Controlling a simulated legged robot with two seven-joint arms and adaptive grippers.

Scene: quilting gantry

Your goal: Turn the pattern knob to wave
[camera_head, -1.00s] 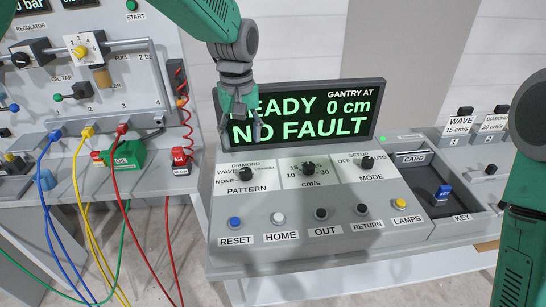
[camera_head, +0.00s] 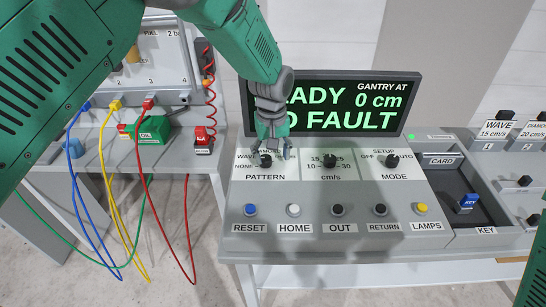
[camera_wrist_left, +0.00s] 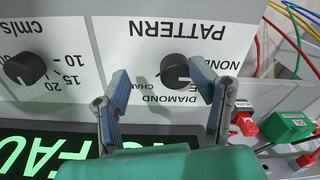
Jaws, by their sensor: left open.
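The black round pattern knob (camera_head: 265,161) is on the white PATTERN panel (camera_head: 250,177) of the grey console, partly hidden by my left gripper (camera_head: 275,153). In the left wrist view the knob (camera_wrist_left: 175,70) lies between the two open blue fingers of my left gripper (camera_wrist_left: 160,72), closer to the right-hand finger. I cannot see a finger touching it. The WAVE label shows left of the knob in the head view. My right gripper is out of view.
The speed knob (camera_head: 330,160) and mode knob (camera_head: 392,161) sit to the right. The display (camera_head: 400,90) stands close behind, reading NO FAULT and 0 cm. A row of buttons, including blue RESET (camera_head: 250,210), lies in front. Cables hang at left.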

